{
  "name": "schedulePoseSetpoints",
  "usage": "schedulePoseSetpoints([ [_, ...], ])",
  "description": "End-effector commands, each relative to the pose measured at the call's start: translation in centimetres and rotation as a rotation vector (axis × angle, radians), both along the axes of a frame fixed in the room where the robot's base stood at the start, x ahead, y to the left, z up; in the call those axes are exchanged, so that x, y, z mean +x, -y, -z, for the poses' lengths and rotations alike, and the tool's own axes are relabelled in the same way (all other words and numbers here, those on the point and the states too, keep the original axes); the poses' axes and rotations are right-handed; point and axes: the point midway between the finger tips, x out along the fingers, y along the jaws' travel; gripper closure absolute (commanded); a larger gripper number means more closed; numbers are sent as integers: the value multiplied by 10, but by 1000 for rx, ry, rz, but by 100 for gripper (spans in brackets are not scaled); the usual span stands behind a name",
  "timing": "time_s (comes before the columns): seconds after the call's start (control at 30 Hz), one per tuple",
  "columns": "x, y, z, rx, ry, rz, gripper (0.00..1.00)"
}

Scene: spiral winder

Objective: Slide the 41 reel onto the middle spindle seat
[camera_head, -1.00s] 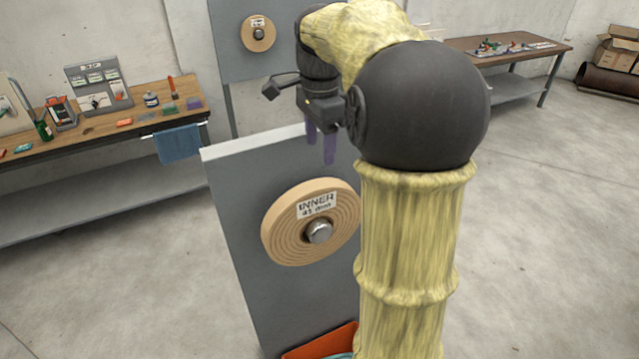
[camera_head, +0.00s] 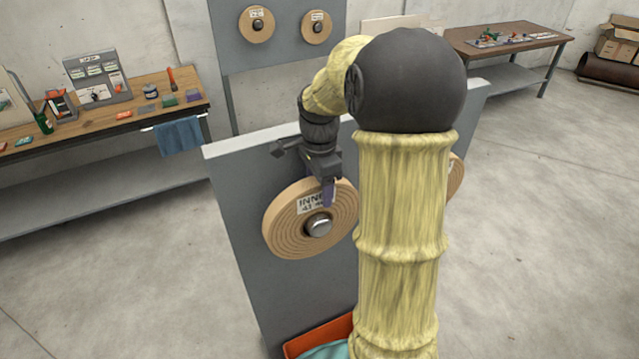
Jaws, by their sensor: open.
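A wooden reel (camera_head: 288,232) with spiral rings hangs on a grey panel (camera_head: 250,270). Its label begins "INNER"; the number under it seems to start with 4 but is too small to be sure. A shiny metal knob stands at its centre. My gripper (camera_head: 328,196), with purple fingers, is open in front of the reel's upper right, just above the knob, and covers part of the label. I cannot tell whether it touches the reel. A second reel (camera_head: 455,176) on the panel is mostly hidden behind my arm. I cannot make out which seat is the middle one.
Two small labelled reels (camera_head: 257,25) (camera_head: 317,27) hang on a grey board behind. An orange bin (camera_head: 310,345) with teal stuff stands below the panel. A cluttered workbench (camera_head: 130,125) is at left, another table (camera_head: 505,42) at back right.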

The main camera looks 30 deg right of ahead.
Motion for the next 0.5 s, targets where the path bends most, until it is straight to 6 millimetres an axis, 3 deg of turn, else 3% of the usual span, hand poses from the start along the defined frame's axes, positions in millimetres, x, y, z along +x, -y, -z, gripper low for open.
schedulePoseSetpoints([
  [0.13, 0, 0, 0, 0, 0, 0, 41],
  [0.43, 0, 0, 0, 0, 0, 0, 98],
  [0.5, 0, 0, -1, 0, 0, 0, 100],
])
